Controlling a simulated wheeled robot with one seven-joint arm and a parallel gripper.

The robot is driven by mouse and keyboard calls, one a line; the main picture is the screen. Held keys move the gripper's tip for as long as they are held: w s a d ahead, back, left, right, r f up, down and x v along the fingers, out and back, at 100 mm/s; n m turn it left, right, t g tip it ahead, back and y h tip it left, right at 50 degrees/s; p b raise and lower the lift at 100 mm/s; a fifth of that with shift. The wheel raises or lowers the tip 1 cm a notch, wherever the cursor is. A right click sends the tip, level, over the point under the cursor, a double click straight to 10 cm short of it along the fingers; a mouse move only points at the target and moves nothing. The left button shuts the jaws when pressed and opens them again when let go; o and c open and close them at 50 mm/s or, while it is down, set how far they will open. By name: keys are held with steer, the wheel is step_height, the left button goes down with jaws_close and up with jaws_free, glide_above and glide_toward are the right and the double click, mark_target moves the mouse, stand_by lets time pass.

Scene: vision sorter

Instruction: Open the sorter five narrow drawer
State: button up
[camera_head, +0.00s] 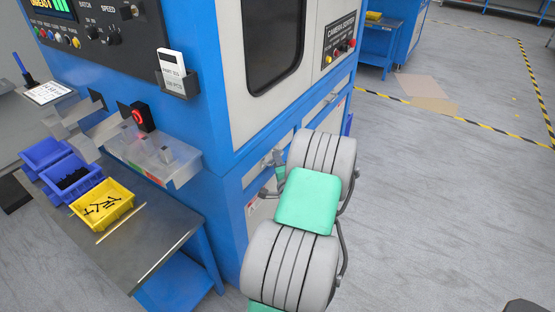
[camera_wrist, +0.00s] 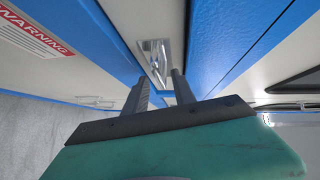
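The sorter (camera_head: 225,110) is a tall blue and off-white machine. In the wrist view, a narrow light drawer front (camera_wrist: 115,28) between blue frame strips carries a metal pull in a recess (camera_wrist: 154,58). The drawer looks shut. My gripper (camera_wrist: 159,78) has its two grey fingers apart, with the lower end of the pull showing between and beyond the tips. I cannot tell whether they touch it. In the head view, my gripper (camera_head: 278,160) is at the sorter's lower side, partly hidden by my grey and green arm.
A red-and-white warning label (camera_wrist: 35,32) is on the panel beside the drawer. A metal bench (camera_head: 150,230) with blue bins (camera_head: 72,178) and a yellow bin (camera_head: 103,205) of dark parts stands at left. The floor (camera_head: 430,200) at right is clear.

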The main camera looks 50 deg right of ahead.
steer(key=shift+w+d, duration=0.25)
steer(key=shift+c, duration=0.2)
jaws_close()
steer(key=shift+f, duration=0.1)
stand_by(1.0)
